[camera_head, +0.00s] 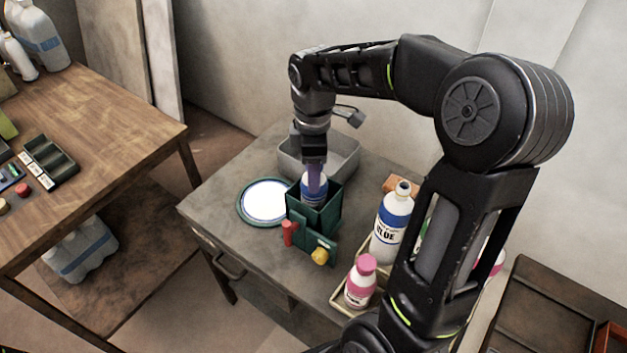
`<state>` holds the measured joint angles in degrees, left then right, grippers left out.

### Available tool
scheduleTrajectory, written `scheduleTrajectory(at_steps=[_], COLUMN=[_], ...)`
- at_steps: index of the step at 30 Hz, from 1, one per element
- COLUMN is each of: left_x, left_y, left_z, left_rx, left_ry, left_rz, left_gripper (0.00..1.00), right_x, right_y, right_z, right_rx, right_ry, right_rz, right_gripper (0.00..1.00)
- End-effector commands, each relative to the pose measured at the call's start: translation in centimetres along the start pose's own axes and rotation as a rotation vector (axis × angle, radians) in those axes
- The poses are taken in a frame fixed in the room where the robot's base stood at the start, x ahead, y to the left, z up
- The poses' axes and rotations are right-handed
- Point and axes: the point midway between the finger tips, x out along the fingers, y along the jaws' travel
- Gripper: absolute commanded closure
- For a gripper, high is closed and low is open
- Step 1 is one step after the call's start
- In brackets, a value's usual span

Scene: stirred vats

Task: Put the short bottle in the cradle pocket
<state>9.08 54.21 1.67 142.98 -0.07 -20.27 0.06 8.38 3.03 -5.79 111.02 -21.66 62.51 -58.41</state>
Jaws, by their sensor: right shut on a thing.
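My right gripper (315,168) points down over the dark green cradle (325,222) on the grey table. It is shut on the short bottle (313,190), which has a white body and a blue band. The bottle's lower part is hidden behind the cradle's front wall, so it is at least partly inside the pocket. I cannot tell whether it rests on the pocket floor. My left gripper is not in view.
A white round plate (267,201) with a green rim lies left of the cradle. A grey bin (345,158) stands behind. A tall blue-labelled bottle (391,225) and a pink-capped bottle (361,283) stand right. A wooden table (95,120) is at left.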

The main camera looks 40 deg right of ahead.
Motion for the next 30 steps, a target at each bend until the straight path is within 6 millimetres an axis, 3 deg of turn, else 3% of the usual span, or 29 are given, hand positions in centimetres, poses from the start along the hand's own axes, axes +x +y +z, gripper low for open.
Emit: scheduleTrajectory(at_steps=[7,19,20,23,30], left_x=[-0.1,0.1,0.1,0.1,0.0], left_y=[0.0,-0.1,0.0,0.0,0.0], left_z=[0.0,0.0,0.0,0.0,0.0], left_rx=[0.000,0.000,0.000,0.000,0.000], left_ry=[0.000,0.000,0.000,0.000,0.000], left_rz=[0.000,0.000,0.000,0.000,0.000], left_gripper=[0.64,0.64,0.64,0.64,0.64], right_x=[3.4,3.9,3.9,3.9,3.8], right_y=[0.0,0.0,0.0,0.0,0.0], right_z=[0.1,0.0,0.0,0.0,0.0], right_rx=[0.002,0.001,0.001,0.001,0.001], right_ry=[-0.001,0.000,0.000,0.000,0.000], right_rz=[-0.002,0.000,-0.001,-0.001,-0.001], right_gripper=[1.00,1.00,0.49,0.41,0.41])
